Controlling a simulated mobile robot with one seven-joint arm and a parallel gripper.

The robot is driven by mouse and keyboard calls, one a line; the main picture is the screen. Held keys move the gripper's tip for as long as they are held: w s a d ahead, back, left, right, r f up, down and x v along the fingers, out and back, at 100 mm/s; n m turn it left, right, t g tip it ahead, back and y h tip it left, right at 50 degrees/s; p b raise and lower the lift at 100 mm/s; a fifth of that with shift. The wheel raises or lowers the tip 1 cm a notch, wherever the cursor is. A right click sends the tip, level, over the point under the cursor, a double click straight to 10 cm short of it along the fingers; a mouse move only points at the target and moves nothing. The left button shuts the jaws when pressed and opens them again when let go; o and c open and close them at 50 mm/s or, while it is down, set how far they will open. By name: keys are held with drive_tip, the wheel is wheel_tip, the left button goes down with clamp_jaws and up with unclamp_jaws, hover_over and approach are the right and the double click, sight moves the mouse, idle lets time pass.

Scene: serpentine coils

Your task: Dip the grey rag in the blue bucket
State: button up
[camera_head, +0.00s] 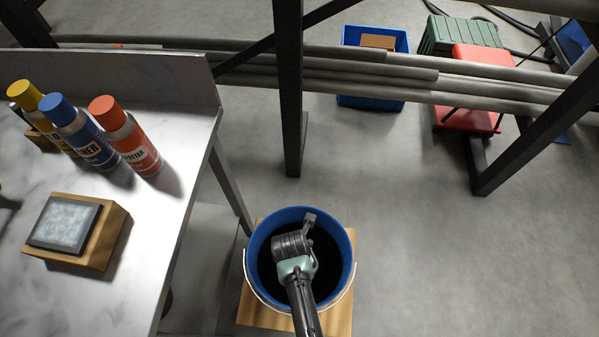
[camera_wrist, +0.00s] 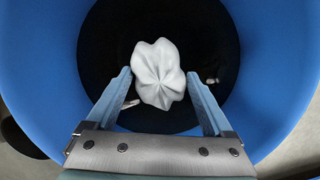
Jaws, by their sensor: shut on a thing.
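The blue bucket (camera_head: 346,250) stands upright on a wooden platform beside the workbench, with a dark interior. My gripper (camera_head: 309,222) is over the bucket's opening, inside its rim as seen from above. In the wrist view my gripper (camera_wrist: 159,78) points down into the bucket (camera_wrist: 275,70), and its fingers are shut on the pale grey, crumpled rag (camera_wrist: 158,88). The rag shows against the dark inside of the bucket. I cannot tell whether it touches the dark surface below. The rag is hidden in the head view.
The workbench (camera_head: 180,130) at left holds several spray cans (camera_head: 128,137) and a wooden block with a grey pad (camera_head: 66,223). Pipes (camera_head: 400,75) and a dark post (camera_head: 291,100) stand behind. A blue crate (camera_head: 370,102) and red box (camera_head: 470,85) lie beyond.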

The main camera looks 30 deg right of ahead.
wheel_tip(320, 180, up, 12)
drive_tip(key=p, duration=1.1)
